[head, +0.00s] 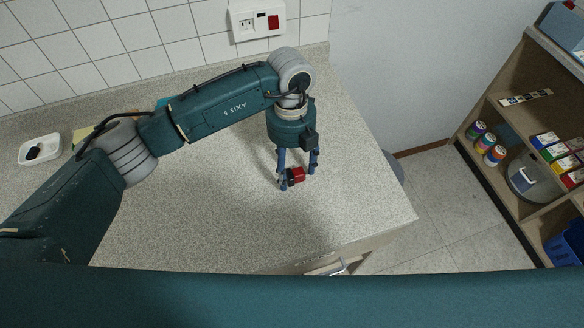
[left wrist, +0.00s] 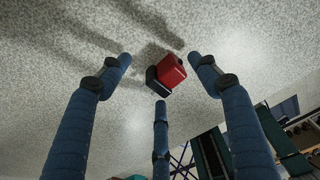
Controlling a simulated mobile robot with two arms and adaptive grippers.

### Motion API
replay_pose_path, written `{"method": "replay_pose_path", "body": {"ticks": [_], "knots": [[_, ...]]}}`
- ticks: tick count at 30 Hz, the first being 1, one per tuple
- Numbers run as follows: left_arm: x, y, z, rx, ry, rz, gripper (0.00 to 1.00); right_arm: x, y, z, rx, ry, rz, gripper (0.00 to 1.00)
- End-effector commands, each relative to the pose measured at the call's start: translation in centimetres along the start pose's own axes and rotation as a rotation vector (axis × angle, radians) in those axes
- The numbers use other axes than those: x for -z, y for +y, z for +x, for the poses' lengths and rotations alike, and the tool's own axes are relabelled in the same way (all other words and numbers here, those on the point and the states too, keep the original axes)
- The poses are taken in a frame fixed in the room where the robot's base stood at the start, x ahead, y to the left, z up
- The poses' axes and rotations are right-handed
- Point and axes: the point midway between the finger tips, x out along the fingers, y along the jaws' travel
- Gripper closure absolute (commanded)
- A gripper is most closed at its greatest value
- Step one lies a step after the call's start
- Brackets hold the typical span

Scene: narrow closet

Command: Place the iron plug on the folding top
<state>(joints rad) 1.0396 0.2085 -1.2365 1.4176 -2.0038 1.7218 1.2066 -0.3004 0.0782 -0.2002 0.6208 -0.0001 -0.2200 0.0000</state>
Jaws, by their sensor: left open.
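A small red and black block, which looks like the iron plug (head: 298,174), sits on the speckled grey folding top (head: 350,215). Its red part and dark base also show in the left wrist view (left wrist: 171,71). My left gripper (head: 297,181) points down over the folding top with its blue fingers spread around the plug. In the left wrist view, the three fingers of my left gripper (left wrist: 160,78) are open, with gaps between them and the plug. The plug's lower side is partly hidden. My right gripper is not in view.
A white dish (head: 27,156) with a small black item stands at the far left. A wall socket panel (head: 258,18) is at the back. A wooden shelf (head: 511,115) with spools, boxes and a grey pot stands right, beyond a floor gap. The top's right part is clear.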

Motion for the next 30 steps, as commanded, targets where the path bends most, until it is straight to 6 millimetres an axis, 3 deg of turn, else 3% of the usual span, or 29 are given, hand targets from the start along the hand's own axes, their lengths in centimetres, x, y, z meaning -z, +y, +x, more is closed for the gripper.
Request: {"method": "replay_pose_path", "body": {"ticks": [6,15,21,30], "knots": [[-0.2,0.0,-4.1,0.002,-0.007,0.002,0.38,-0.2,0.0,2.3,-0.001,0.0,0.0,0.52],[-0.1,0.0,-9.7,0.001,-0.004,0.001,0.38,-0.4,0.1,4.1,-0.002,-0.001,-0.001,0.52],[0.0,0.0,-11.2,0.001,-0.001,0.0,0.38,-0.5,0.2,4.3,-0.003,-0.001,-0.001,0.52],[0.0,0.0,-11.2,0.001,0.0,0.0,0.38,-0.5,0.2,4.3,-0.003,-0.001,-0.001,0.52]]}}
